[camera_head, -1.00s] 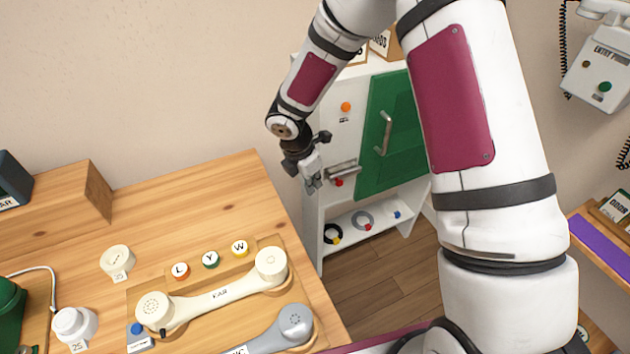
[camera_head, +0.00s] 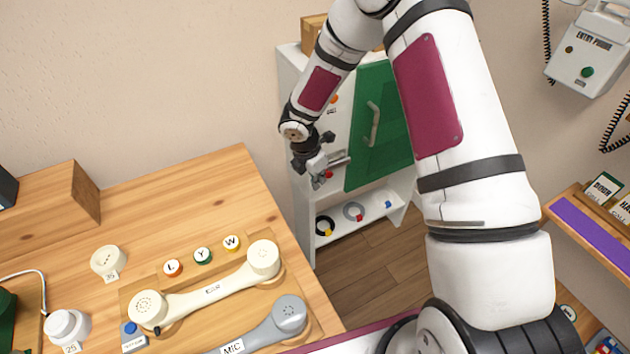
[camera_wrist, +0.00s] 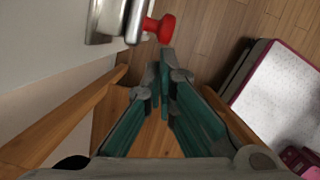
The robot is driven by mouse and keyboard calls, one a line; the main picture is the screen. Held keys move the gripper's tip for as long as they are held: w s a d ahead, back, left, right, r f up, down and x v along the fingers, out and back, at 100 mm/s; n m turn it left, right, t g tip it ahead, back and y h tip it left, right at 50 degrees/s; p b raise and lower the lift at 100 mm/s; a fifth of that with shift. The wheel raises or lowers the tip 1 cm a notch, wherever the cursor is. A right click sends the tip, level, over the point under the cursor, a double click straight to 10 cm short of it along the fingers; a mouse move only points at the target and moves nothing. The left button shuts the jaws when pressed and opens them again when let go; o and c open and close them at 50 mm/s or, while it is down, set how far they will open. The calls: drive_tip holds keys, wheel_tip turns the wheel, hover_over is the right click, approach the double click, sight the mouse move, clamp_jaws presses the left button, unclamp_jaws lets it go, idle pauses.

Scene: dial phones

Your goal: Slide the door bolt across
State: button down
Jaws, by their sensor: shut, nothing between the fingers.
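The door bolt (camera_head: 339,160) is a grey metal bar on the white cabinet front, left of the green door (camera_head: 382,125). Its red knob (camera_head: 328,174) sits just at my gripper (camera_head: 318,182). In the wrist view the red knob (camera_wrist: 160,28) sticks out from the metal bolt housing (camera_wrist: 112,20). My gripper (camera_wrist: 164,62) is shut and empty. Its fingertips are just below the knob in the wrist picture; I cannot tell whether they touch it. The green door looks closed and has a grey handle (camera_head: 373,125).
An open shelf (camera_head: 340,225) with rings lies below the door. A wooden desk (camera_head: 200,190) with a cream handset (camera_head: 212,289) and a grey handset (camera_head: 262,328) stands at the left. An entry phone (camera_head: 588,60) hangs at upper right. Wooden floor (camera_head: 350,270) lies below the cabinet.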

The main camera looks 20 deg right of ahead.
sight(337, 168)
drive_tip(key=shift+w+d, duration=0.25)
drive_tip(key=shift+d, duration=1)
drive_tip(key=shift+w+d, duration=0.2)
drive_tip(key=shift+d, duration=1.05)
